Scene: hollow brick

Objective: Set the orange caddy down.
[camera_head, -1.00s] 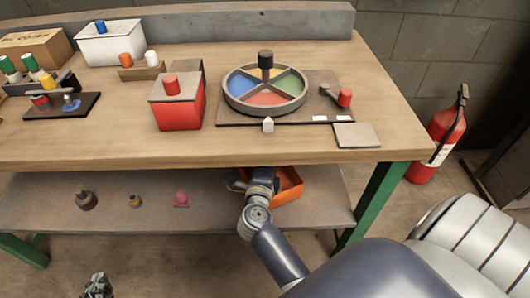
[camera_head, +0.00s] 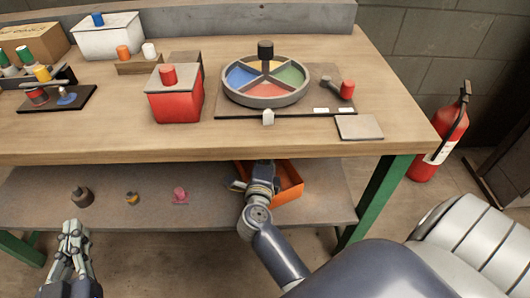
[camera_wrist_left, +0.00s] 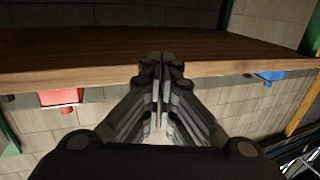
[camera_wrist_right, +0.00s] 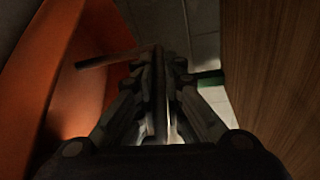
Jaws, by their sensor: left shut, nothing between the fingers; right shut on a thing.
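The orange caddy (camera_head: 290,183) is at the lower shelf, under the right part of the bench top, partly hidden by the top and my right arm. My right gripper (camera_head: 262,167) is shut on the caddy; its fingertips are mostly hidden in the head view. In the right wrist view, the fingers (camera_wrist_right: 160,55) close on a thin brown bar beside the caddy's orange walls (camera_wrist_right: 75,85). I cannot tell whether the caddy's base touches the shelf. My left gripper (camera_head: 72,228) is shut and empty, in front of the shelf at lower left; it also shows in the left wrist view (camera_wrist_left: 160,58).
The lower shelf (camera_head: 225,212) holds a dark knobbed piece (camera_head: 82,196), a small yellow-brown piece (camera_head: 132,198) and a pink piece (camera_head: 180,194) left of the caddy. A green table leg (camera_head: 378,200) stands right of it. The bench top (camera_head: 110,140) overhangs the shelf.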

